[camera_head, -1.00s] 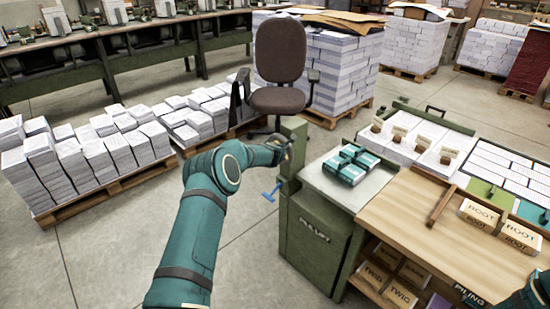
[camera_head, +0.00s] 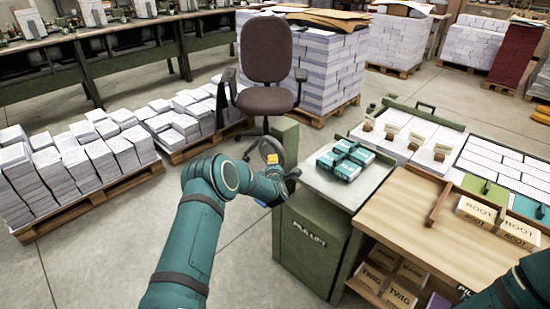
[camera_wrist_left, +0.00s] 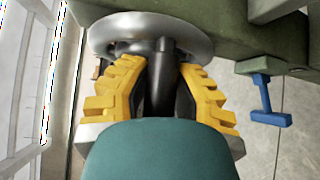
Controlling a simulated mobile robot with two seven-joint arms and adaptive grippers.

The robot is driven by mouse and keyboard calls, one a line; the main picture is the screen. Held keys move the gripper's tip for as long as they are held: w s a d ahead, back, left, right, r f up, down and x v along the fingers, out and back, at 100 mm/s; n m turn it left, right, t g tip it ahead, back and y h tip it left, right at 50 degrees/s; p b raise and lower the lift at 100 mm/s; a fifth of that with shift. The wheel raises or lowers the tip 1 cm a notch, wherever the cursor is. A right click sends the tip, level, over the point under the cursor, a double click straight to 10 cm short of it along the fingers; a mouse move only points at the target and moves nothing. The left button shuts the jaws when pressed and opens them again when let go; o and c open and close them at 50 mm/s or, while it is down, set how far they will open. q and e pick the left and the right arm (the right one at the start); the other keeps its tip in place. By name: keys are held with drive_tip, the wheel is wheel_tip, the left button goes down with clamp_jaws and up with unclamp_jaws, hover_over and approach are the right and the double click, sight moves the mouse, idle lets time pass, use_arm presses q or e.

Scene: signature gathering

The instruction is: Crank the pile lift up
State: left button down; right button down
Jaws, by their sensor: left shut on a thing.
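The pile lift (camera_head: 308,252) is a green cabinet with a label on its front and a light top, right of centre in the head view. A grey handwheel (camera_head: 271,145) sits on its left side; it also shows in the left wrist view (camera_wrist_left: 120,38). My left gripper (camera_head: 271,160) is at this wheel. In the left wrist view my yellow-padded fingers (camera_wrist_left: 160,85) are shut around the wheel's dark crank handle (camera_wrist_left: 161,90). A blue T-shaped lever (camera_wrist_left: 267,100) stands beside it, apart from my fingers. My right gripper is out of view.
A wooden bench (camera_head: 420,225) stands to the right. An office chair (camera_head: 267,65) is close behind the wheel. Paper stacks on pallets (camera_head: 85,165) stand left, with clear floor (camera_head: 110,260) in front.

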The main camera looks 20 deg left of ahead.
use_arm(q)
drive_tip(key=shift+d+f, duration=0.15)
drive_tip(key=shift+d, duration=0.15)
drive_tip(key=c, duration=0.8)
unclamp_jaws()
drive_tip(key=shift+o, duration=0.2)
drive_tip(key=shift+a, duration=0.1)
drive_tip(key=shift+s, duration=0.15)
drive_tip(key=v, duration=1.2)
drive_tip(key=shift+f, duration=0.1)
